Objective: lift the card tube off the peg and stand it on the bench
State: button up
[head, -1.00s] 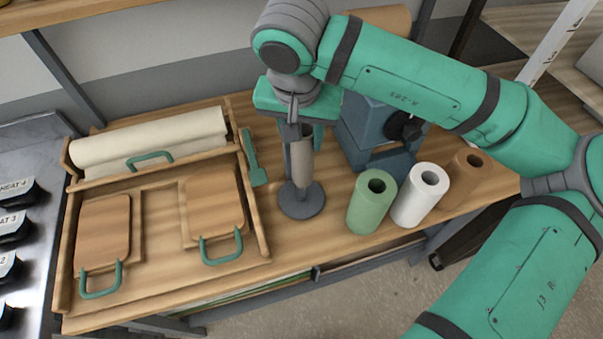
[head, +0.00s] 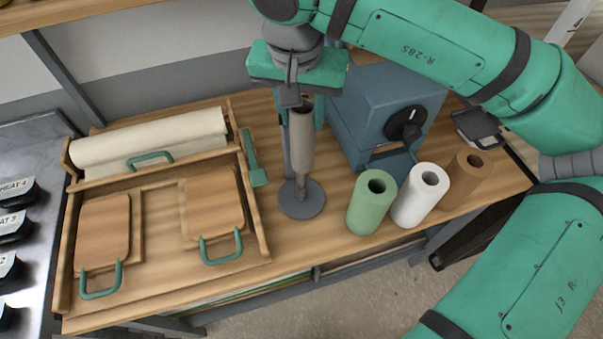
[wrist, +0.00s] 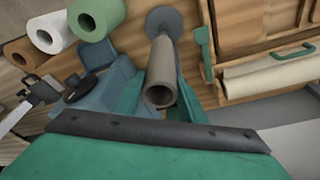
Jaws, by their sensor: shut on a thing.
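The card tube (head: 301,142) is grey-brown and upright or nearly so, with its open top showing in the wrist view (wrist: 161,75). My gripper (head: 303,108) is shut on the tube near its upper end; its green fingers lie on both sides of it in the wrist view (wrist: 161,97). The peg's round grey base (head: 302,203) stands on the wooden bench (head: 335,222). A short grey piece of the peg shows between the tube's lower end and the base. I cannot tell how much of the peg is still inside the tube.
Green (head: 368,205), white (head: 418,200) and brown (head: 465,180) rolls stand at the right front. A blue-grey machine (head: 378,110) is close behind the tube. A wooden tray (head: 163,205) and a green tool (head: 255,162) lie left. Bare bench lies in front of the peg.

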jog(key=shift+r, duration=1.45)
